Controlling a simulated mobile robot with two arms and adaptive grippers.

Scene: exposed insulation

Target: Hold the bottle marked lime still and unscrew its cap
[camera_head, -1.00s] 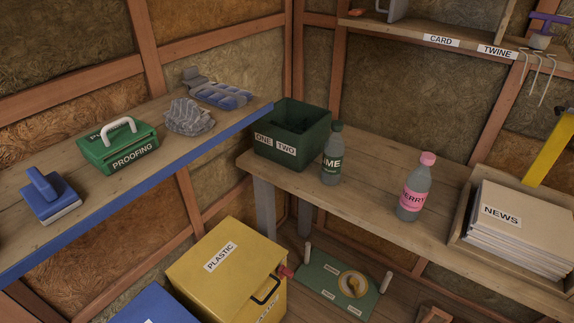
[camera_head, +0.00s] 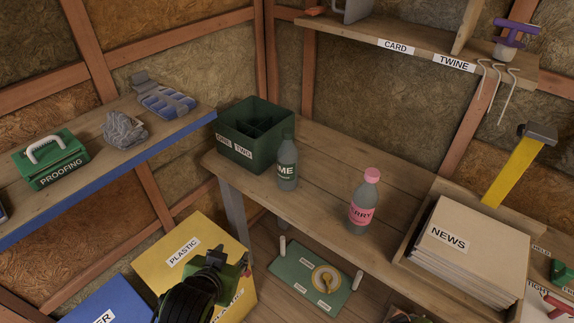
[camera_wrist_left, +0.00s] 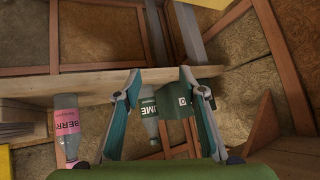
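The lime bottle (camera_head: 287,172) is grey with a dark green cap (camera_head: 288,135) and a label partly reading "ME". It stands upright on the wooden bench, close to the front right of a green bin, cap on. My left gripper (camera_head: 233,262) is low in front of the yellow plastic box, below and left of the bottle. In the left wrist view, its two fingers (camera_wrist_left: 158,75) are spread apart with nothing held. The lime bottle (camera_wrist_left: 149,108) shows beyond them, in the gap and not touched. My right gripper is not in view.
A berry bottle (camera_head: 362,205) with a pink cap stands to the right. The green divided bin (camera_head: 240,150) is beside the lime bottle. A news tray (camera_head: 405,262) is further right; the bench (camera_head: 325,190) between the bottles is clear. A yellow plastic box (camera_head: 160,250) stands below.

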